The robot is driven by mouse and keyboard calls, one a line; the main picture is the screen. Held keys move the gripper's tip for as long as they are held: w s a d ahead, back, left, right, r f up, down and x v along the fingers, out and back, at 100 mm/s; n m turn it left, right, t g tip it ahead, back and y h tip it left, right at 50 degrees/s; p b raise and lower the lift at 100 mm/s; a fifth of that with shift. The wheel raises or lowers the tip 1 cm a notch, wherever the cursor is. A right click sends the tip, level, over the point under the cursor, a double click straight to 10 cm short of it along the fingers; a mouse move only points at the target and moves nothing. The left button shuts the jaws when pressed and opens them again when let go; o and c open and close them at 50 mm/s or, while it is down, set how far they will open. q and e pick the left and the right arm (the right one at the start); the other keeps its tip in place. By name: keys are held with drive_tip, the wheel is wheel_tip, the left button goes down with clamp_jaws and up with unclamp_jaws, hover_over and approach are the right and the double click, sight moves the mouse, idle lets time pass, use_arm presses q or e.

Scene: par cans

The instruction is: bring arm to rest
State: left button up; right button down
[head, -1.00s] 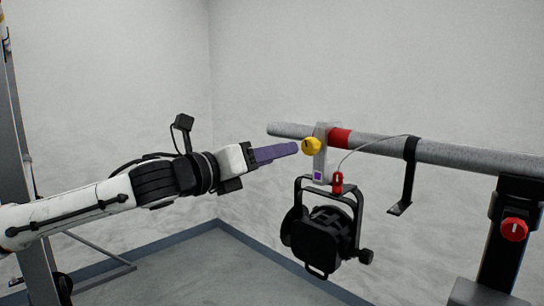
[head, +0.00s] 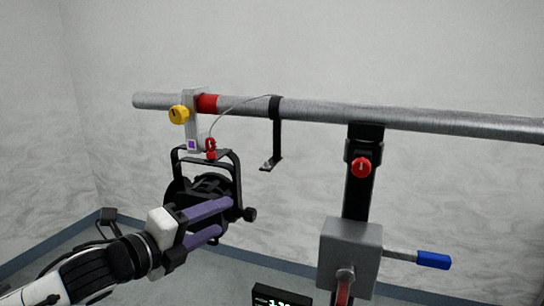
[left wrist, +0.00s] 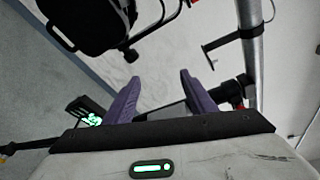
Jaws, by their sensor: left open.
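My left gripper (head: 222,219) is in the lower left of the head view, its two purple fingers apart with nothing between them. In that view it overlaps the lower part of the black par can (head: 205,186), which hangs from the grey pipe (head: 330,109) by a clamp (head: 192,124) with a yellow knob (head: 178,114). In the left wrist view the fingers (left wrist: 157,97) are spread and empty, and the par can (left wrist: 88,22) is beyond them at the top left, apart from them. My right gripper is in neither view.
A red band (head: 207,103) marks the pipe, and a thin cable runs from a red clip (head: 211,148) to a black hanging bracket (head: 276,135). A stand with a red knob (head: 361,167), a grey box (head: 349,252) and a blue-handled crank (head: 433,260) supports the pipe. A lit display (head: 280,296) is below.

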use_arm(q)
drive_tip(key=s+d+f+n, duration=0.1)
drive_tip(key=s+f+n, duration=0.35)
drive_tip(key=f, duration=0.35)
drive_tip(key=s+d+f+n+g+y, duration=0.1)
drive_tip(key=s+d+f+n, duration=0.15)
drive_tip(key=f+n, duration=0.35)
drive_tip(key=s+f+n, duration=0.4)
drive_tip(key=f, duration=0.5)
drive_tip(key=s+a+f+n+g+y, duration=0.2)
drive_tip(key=s+a+f+n, duration=0.2)
drive_tip(key=s+f, duration=0.5)
drive_tip(key=s+a+f+n+g+y, duration=0.2)
drive_tip(key=s+a+f+n+y, duration=0.1)
drive_tip(key=s+f+n, duration=0.5)
drive_tip(key=s+a+f, duration=0.1)
drive_tip(key=s+f, duration=0.1)
drive_tip(key=s, duration=0.2)
drive_tip(key=shift+a+f, duration=0.15)
